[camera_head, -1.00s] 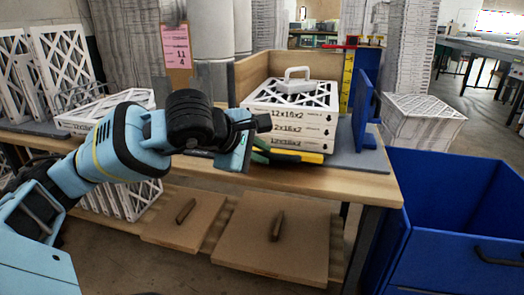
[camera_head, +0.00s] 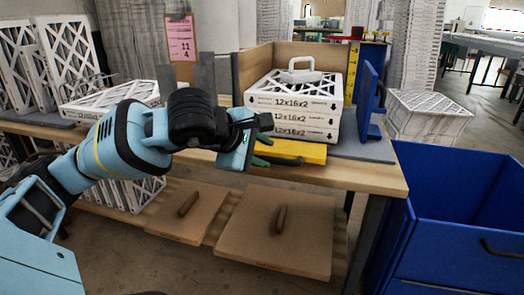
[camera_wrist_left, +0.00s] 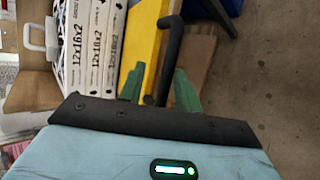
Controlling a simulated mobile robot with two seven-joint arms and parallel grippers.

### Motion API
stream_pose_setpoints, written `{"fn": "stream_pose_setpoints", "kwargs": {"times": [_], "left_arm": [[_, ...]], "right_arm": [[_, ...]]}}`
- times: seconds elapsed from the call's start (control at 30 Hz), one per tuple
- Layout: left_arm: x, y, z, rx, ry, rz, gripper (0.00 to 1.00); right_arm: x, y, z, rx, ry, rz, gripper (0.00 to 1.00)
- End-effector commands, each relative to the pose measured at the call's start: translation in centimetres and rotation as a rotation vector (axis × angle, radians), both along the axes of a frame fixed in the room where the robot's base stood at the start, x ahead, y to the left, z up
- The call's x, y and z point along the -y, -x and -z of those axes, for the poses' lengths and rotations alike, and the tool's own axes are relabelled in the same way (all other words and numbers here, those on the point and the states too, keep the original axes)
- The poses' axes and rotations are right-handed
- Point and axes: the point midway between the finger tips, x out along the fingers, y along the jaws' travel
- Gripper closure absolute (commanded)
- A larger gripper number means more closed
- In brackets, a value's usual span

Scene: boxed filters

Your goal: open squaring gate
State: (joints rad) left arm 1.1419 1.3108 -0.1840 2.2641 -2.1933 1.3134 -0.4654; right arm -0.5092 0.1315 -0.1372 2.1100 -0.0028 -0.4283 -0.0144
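The squaring gate appears to be the yellow bar (camera_head: 300,152) along the front of the filter stack, with a dark handle (camera_head: 285,161). The bar (camera_wrist_left: 147,48) and its bent black handle (camera_wrist_left: 170,40) also show in the left wrist view. My left gripper (camera_head: 264,151) is at the left end of the handle. In the wrist view its two green fingers (camera_wrist_left: 160,82) are apart, one on each side of the handle, with a gap visible on the bar side. Contact cannot be told. The stacked 12x16x2 filters (camera_head: 292,118) stand behind the bar. My right gripper is out of view.
A large blue bin (camera_head: 455,190) is at the right. Boards with handles (camera_head: 275,240) lie on the lower shelf.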

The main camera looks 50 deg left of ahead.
Motion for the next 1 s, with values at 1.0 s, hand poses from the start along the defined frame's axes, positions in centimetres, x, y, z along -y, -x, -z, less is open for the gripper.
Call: {"fn": "stream_pose_setpoints", "kwargs": {"times": [1.0], "left_arm": [[0.2,4.1,-2.9,-0.002,-0.004,0.000,0.64]], "right_arm": [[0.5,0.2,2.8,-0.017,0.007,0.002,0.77]]}}
